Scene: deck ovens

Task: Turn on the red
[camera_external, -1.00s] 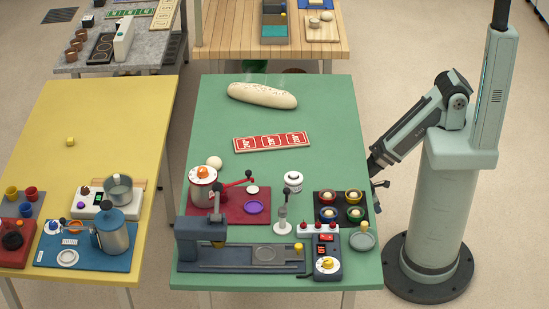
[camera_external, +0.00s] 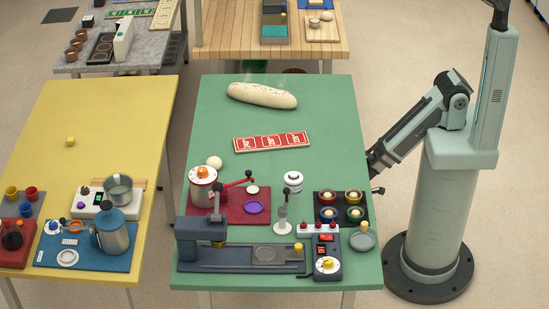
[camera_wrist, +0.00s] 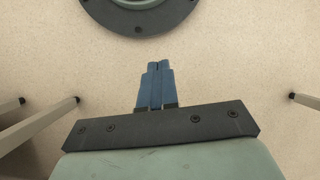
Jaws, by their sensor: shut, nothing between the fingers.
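The task names only "the red", and several red things stand on the green table (camera_external: 215,110). A dark control box (camera_external: 334,275) at its front right has red switches (camera_external: 325,238) and a white dial with a yellow knob (camera_external: 327,265). A white strip with red knobs (camera_external: 318,229) lies just behind the switches. A red base plate (camera_external: 232,211) carries a white pot (camera_external: 203,188) and a red-handled lever (camera_external: 236,183). My gripper (camera_wrist: 157,84) shows blue fingers, shut and empty, over the floor. In the external view my arm's end is beside the table's right edge, with the fingers not clear.
A dark tray of colored cups (camera_external: 341,208) sits near the right edge. A press machine (camera_external: 200,232) stands at the front left. A long loaf (camera_external: 262,96) and a red card panel (camera_external: 271,142) lie farther back. Table legs (camera_wrist: 50,120) show in the wrist view.

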